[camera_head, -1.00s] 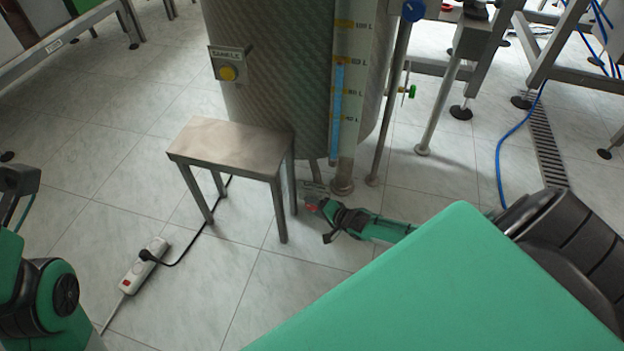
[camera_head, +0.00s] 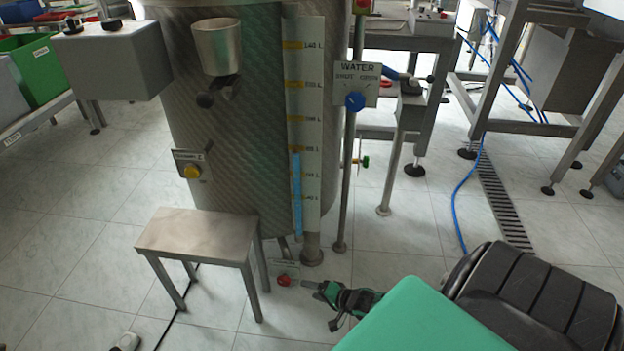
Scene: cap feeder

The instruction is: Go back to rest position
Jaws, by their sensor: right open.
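My right gripper (camera_head: 312,286) is low, near the foot of the large metal tank (camera_head: 240,120). It is open and points left, with nothing seen between its fingers. A small red part (camera_head: 284,280) is just left of its fingertips, close to the floor; I cannot tell whether the two touch. My green right forearm covers the lower right.
A metal stool (camera_head: 197,233) stands left of the gripper, in front of the tank. The water dial panel (camera_head: 355,85) and a pipe (camera_head: 344,200) rise behind. A blue hose (camera_head: 456,200) and floor drain (camera_head: 505,205) lie right.

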